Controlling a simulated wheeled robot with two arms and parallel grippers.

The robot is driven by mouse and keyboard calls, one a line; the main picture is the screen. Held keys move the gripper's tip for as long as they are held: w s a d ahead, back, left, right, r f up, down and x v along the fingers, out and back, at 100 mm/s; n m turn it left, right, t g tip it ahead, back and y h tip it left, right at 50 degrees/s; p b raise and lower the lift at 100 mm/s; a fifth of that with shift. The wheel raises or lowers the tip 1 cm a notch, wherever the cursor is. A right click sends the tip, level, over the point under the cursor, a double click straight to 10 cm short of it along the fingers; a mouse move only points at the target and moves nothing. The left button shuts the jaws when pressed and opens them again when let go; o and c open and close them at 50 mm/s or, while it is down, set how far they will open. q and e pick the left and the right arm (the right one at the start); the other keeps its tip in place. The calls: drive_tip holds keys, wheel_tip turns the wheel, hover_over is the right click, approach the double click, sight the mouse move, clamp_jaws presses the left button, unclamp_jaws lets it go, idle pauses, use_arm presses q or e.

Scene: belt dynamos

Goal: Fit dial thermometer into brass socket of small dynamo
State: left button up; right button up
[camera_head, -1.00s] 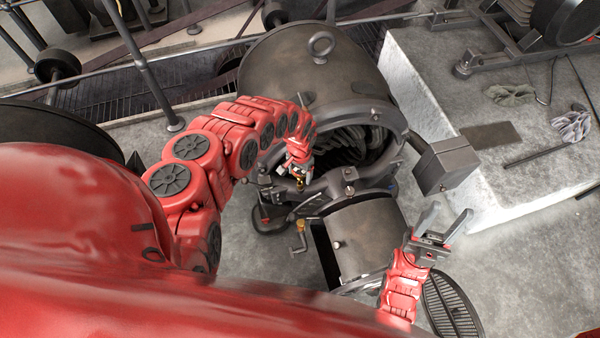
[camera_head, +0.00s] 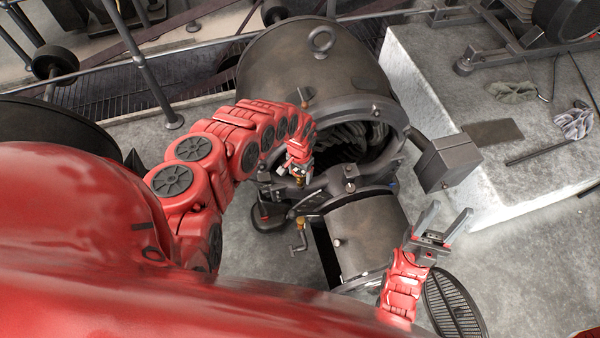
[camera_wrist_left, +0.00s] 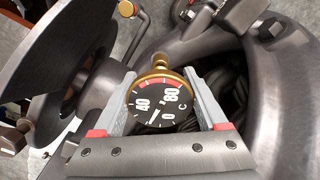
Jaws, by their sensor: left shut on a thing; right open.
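The dial thermometer (camera_wrist_left: 157,103) has a black face, a brass rim and a brass stem (camera_wrist_left: 160,65) pointing away from my wrist. My left gripper (camera_head: 298,174) is shut on its sides, over the bearing end of the large dynamo. The small dynamo (camera_head: 366,238) is the dark cylinder below it. A brass-topped bent pipe (camera_head: 301,224) stands left of this cylinder. Its brass top also shows in the left wrist view (camera_wrist_left: 127,9), apart from the thermometer. I cannot tell whether it is the socket. My right gripper (camera_head: 444,228) is open and empty, right of the small dynamo.
The large dynamo housing (camera_head: 310,75) has a dark open end with windings. A dark box (camera_head: 449,165) juts out at its right. A pale block (camera_head: 500,185) carrying a cloth and a flat plate stands at the right. A round disc fills the left of the wrist view (camera_wrist_left: 70,55).

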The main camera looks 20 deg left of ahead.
use_arm(q)
drive_tip(key=shift+f+b, duration=0.45)
drive_tip(key=shift+f, duration=0.3)
drive_tip(key=o, duration=1.5)
drive_tip(key=shift+c, duration=0.2)
drive_tip(key=shift+r, duration=0.15)
wheel_tip(320, 180, up, 8)
drive_tip(key=shift+w+a+r+p, duration=0.1)
drive_tip(key=shift+p, duration=0.5)
wheel_tip(320, 180, up, 9)
drive_tip(key=p, duration=0.3)
drive_tip(key=shift+p, duration=0.4)
